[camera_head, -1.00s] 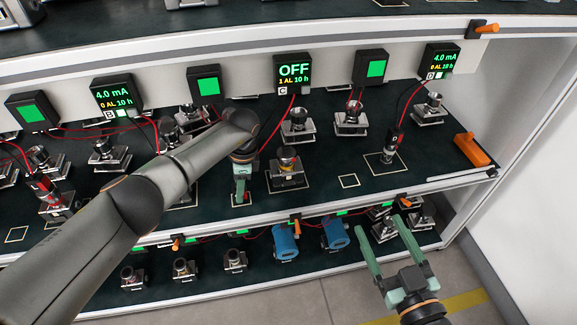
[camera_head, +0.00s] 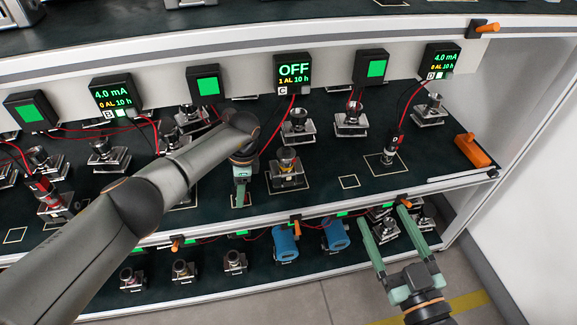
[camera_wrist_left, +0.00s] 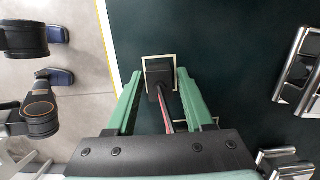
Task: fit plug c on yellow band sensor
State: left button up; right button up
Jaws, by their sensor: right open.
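The yellow band sensor (camera_head: 287,165) stands upright on a metal base inside a pale outlined square on the dark green shelf. My left gripper (camera_head: 241,190) points down at the shelf just left of it. In the left wrist view, the fingers of my left gripper (camera_wrist_left: 159,75) are open on either side of the dark plug c (camera_wrist_left: 159,78), with a gap on each side. The plug is over a white outlined square, and its red and black cable runs back between the fingers. My forearm hides part of this in the head view. My right gripper (camera_head: 388,222) is open and empty before the lower shelf.
The display C (camera_head: 294,73) reads OFF, with a red cable running down. Plug D (camera_head: 391,150) stands in an outlined square to the right. Other sensors stand behind and left. An orange block (camera_head: 471,150) lies at the right end. An empty square (camera_head: 349,181) lies between.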

pick_arm(q)
jog(key=shift+o, duration=0.9)
jog(key=shift+r, duration=0.1)
